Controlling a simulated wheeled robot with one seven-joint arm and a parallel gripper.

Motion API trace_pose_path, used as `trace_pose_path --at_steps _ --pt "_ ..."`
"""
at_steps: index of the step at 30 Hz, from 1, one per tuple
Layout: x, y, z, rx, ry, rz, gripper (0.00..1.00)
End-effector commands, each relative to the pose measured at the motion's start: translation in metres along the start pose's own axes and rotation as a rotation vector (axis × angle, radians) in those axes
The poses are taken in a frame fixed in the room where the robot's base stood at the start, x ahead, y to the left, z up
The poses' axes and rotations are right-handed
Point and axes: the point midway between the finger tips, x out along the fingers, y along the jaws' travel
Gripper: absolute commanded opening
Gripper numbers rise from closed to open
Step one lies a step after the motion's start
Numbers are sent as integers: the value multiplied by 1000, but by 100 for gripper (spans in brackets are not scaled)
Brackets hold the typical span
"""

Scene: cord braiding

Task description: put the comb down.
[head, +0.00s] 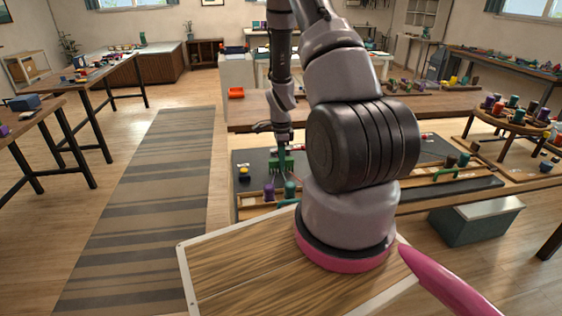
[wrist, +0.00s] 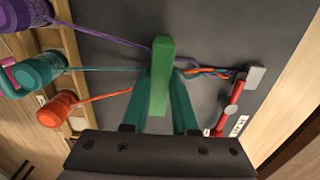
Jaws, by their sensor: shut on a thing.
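The comb (wrist: 160,75) is a green bar seen end-on in the middle of the wrist view. My gripper (wrist: 160,112), with teal fingers, is shut on it, one finger on each side. In the head view my gripper (head: 283,163) points down over the dark mat (head: 252,160). The comb's lower side is hidden, so I cannot tell whether it touches the cords or the mat. Purple, teal and orange cords run from the left past the comb into a short braid (wrist: 207,72) on its right. The braid ends at a grey clamp (wrist: 255,77).
Purple (wrist: 37,12), teal (wrist: 38,70) and orange (wrist: 58,110) spools stand on a wooden rack at the mat's left edge in the wrist view. In the head view, a round table (head: 510,118) with spools stands at right.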

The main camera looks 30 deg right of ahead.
Motion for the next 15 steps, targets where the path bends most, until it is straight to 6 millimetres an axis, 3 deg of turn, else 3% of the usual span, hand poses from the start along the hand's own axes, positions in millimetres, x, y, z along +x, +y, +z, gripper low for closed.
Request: trace_pose_path --at_steps 11,12,13,15 --pt "5 0 0 -1 0 -1 0" --pt "4 -1 0 -1 0 -1 42" --pt "4 0 0 -1 0 -1 54" --pt "4 0 0 -1 0 -1 57"
